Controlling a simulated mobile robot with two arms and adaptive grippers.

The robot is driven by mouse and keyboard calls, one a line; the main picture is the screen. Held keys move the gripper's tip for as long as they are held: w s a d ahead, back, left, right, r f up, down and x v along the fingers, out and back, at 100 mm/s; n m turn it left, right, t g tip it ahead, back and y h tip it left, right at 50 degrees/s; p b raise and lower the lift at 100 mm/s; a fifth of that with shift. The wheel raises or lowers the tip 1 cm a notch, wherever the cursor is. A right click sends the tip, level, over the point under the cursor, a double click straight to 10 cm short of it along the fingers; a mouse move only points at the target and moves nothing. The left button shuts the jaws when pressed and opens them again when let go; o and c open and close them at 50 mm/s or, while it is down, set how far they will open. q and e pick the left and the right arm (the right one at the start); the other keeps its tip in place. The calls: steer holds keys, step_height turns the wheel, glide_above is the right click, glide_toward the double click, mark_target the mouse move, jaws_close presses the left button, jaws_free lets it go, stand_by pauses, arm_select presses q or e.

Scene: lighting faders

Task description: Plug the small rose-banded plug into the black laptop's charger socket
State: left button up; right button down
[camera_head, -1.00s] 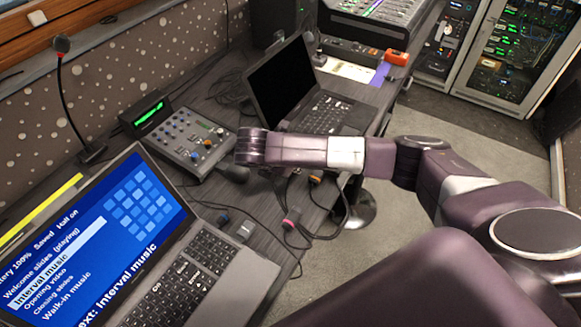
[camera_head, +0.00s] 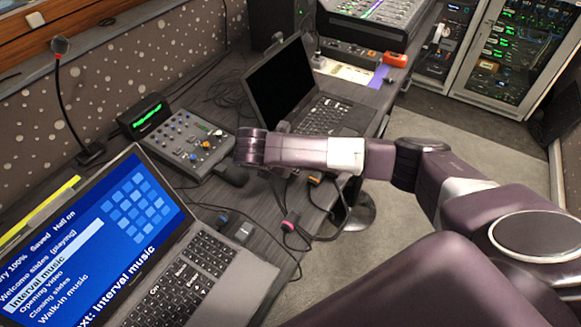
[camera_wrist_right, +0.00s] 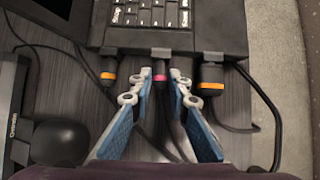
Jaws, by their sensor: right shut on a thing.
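The black laptop (camera_head: 282,84) stands open at the far part of the desk with a dark screen; its near side edge and keyboard (camera_wrist_right: 150,14) fill the top of the right wrist view. My right gripper (camera_wrist_right: 161,76) is shut on the small rose-banded plug (camera_wrist_right: 160,79), which points at that edge. The plug's front is at or very close to the edge; I cannot tell whether it is inside a socket. The charger socket is hidden. In the head view my right arm hides the gripper and plug. My left gripper is not in view.
Orange-banded plugs stand at the laptop edge, left (camera_wrist_right: 108,77) and right (camera_wrist_right: 211,84) of the gripper. Another pink-banded connector (camera_head: 291,219) lies near the desk's front edge. A small mixer (camera_head: 188,142) and a second laptop (camera_head: 185,285) are nearby. Cables trail across the desk.

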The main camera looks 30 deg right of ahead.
steer(key=shift+w+d+r, duration=0.1)
steer(key=shift+d+r, duration=0.05)
steer(key=shift+d, duration=0.05)
steer(key=c, duration=1.7)
jaws_free()
steer(key=shift+c, duration=0.2)
steer(key=shift+a, duration=0.1)
steer(key=v, duration=1.1)
steer(key=shift+a+r, duration=0.2)
steer(key=shift+r, duration=0.1)
